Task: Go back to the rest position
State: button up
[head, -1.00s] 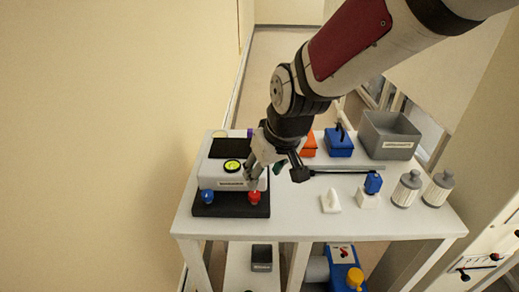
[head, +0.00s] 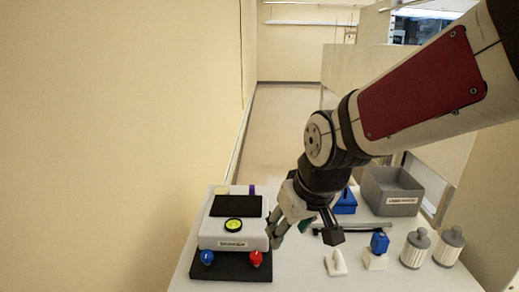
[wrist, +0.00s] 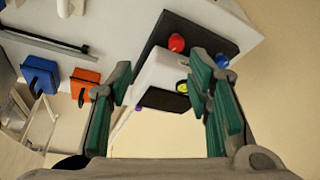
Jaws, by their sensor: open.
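My gripper (head: 306,236) is in the head view above the white table (head: 300,270), just right of a white device box (head: 233,236). Its fingers are apart and hold nothing. In the wrist view my gripper (wrist: 165,95) shows two green-padded fingers spread wide, with the device box (wrist: 160,72) beyond them. The device has a black panel (head: 236,206), a round yellow-green dial (head: 233,225), and a blue knob (head: 207,257) and a red knob (head: 256,258) at its front. It sits on a dark base (head: 230,272).
A grey bin (head: 392,193) and a blue box (head: 345,203) stand at the table's back right. Two grey-capped white cylinders (head: 415,250) (head: 449,246), a blue-topped white block (head: 375,259) and a white piece (head: 335,263) stand at front right. The wall is close on the left.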

jog(key=s+d+r+m+h, duration=0.1)
jog(key=s+d+r+m, duration=0.1)
jog(key=s+d, duration=0.4)
jog(key=s+d+r+m+h, duration=0.1)
jog(key=s+d+r+m, duration=0.1)
jog(key=s+d+r, duration=0.2)
jog(key=s+d, duration=0.3)
jog(key=s, duration=0.3)
jog(key=shift+s+m+t, duration=0.3)
